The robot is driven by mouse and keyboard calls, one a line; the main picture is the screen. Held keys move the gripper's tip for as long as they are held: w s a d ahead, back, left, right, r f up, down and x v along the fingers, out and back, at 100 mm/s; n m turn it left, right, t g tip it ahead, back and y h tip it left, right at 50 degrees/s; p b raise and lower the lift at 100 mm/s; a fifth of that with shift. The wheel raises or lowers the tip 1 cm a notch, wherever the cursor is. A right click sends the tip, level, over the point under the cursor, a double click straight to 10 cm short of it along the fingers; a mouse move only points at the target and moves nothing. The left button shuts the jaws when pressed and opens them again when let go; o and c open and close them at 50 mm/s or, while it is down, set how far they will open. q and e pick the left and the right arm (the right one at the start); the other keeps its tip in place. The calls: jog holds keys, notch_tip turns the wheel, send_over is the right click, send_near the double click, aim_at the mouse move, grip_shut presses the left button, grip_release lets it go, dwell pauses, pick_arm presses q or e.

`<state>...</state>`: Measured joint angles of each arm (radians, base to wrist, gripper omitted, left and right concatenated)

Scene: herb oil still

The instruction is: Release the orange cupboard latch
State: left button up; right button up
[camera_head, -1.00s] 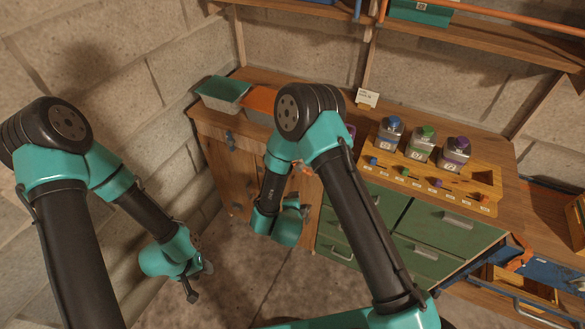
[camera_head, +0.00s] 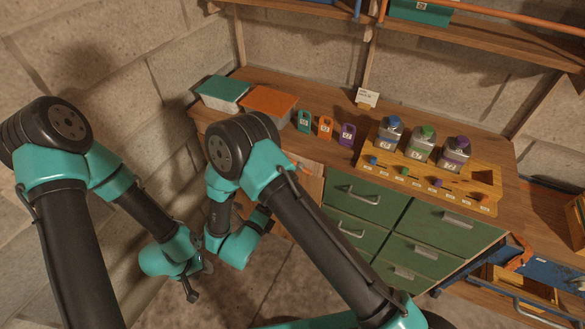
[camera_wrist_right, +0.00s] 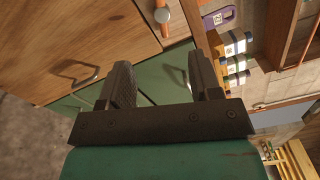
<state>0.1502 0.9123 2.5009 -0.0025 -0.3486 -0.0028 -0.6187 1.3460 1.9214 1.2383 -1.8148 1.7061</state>
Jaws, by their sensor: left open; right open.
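In the right wrist view, an orange latch piece (camera_wrist_right: 164,30) with a round grey pivot sits at the edge of the wooden cupboard door (camera_wrist_right: 100,28). My right gripper (camera_wrist_right: 160,76) is open and empty; the latch shows beyond its fingertips, near the top, apart from them. My left gripper (camera_head: 198,282) is open and empty at the lower left, low near the wall and away from the cupboard.
Green drawers (camera_head: 360,201) with metal handles adjoin the cupboard. On the worktop stand teal and orange lidded boxes (camera_head: 268,102), several coloured tags (camera_head: 325,127) and a wooden rack (camera_head: 480,176) with bottles. A blue drawer (camera_head: 548,270) stands open at right.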

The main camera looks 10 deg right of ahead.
jog(key=x, duration=1.6)
jog(key=shift+w+d, duration=0.2)
jog(key=shift+w, duration=0.15)
jog(key=c, duration=0.9)
jog(key=shift+f, duration=0.1)
jog(key=shift+c, duration=0.2)
jog(key=n, duration=0.3)
jog(key=shift+f+n, duration=0.25)
jog(key=shift+n, duration=0.05)
